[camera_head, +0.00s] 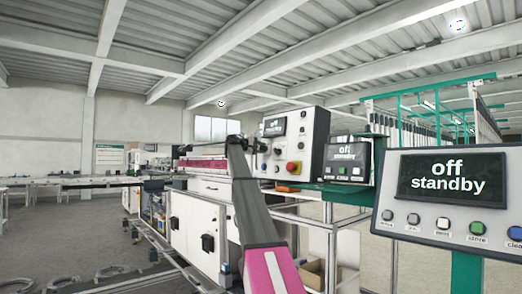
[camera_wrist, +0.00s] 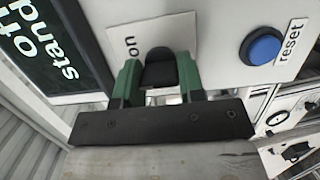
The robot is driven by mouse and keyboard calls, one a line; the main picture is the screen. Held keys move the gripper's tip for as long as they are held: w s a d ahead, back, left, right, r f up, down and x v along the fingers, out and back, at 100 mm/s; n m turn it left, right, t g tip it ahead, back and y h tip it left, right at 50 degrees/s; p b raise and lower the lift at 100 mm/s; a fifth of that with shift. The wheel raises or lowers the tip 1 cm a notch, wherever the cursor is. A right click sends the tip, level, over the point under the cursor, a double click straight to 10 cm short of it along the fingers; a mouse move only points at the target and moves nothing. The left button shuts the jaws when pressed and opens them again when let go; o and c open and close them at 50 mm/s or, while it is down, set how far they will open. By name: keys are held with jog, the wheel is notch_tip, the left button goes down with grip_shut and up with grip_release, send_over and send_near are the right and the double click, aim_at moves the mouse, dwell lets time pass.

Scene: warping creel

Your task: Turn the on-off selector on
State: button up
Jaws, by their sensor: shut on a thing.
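The selector cannot be made out in that view.
A blue reset button (camera_wrist: 262,46) is right of the selector. A dark screen (camera_wrist: 45,50) is at left, partly cut off. In the head view, a large display (camera_head: 452,176) reads "off standby", with several buttons below. A red button (camera_head: 294,167) is on the control box.

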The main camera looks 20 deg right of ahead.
jog(key=m+y, duration=0.1)
jog(key=m, duration=0.3)
jog(key=shift+s+m+y, duration=0.1)
jog(key=shift+m+y, duration=0.2)
jog(key=shift+m, duration=1.4)
jog(key=o, duration=0.9)
jog(key=shift+o, duration=0.2)
jog(key=v, duration=1)
jog(key=shift+s+a, duration=0.2)
jog(key=shift+a, duration=0.15)
